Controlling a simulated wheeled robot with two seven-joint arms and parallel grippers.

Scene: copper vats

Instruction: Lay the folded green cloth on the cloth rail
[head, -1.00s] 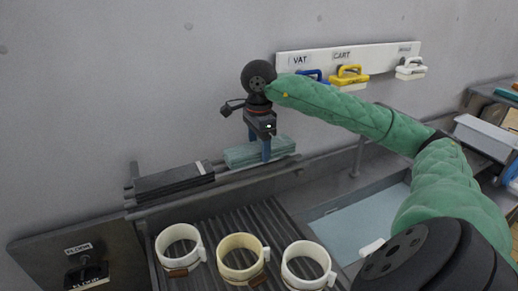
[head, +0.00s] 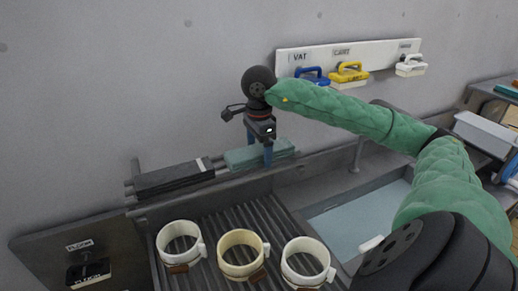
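The folded green cloth (head: 240,158) lies flat at the back rail, to the right of a folded dark cloth. The cloth rail (head: 200,188) runs along the wall behind the sink unit. The cloth appears level with the rail; whether its full weight rests there I cannot tell. My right gripper (head: 260,150) points down at the cloth. One blue finger is in front of the cloth and the other is behind it, partly hidden, so it appears shut on the cloth. My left gripper is not in view.
A folded dark cloth (head: 174,178) occupies the rail's left part. Three cream mugs-like rings (head: 240,254) stand on the ribbed drainer (head: 214,215). A water-filled basin (head: 355,222) is to the right. A wall board (head: 300,58) holds blue, yellow and white brushes.

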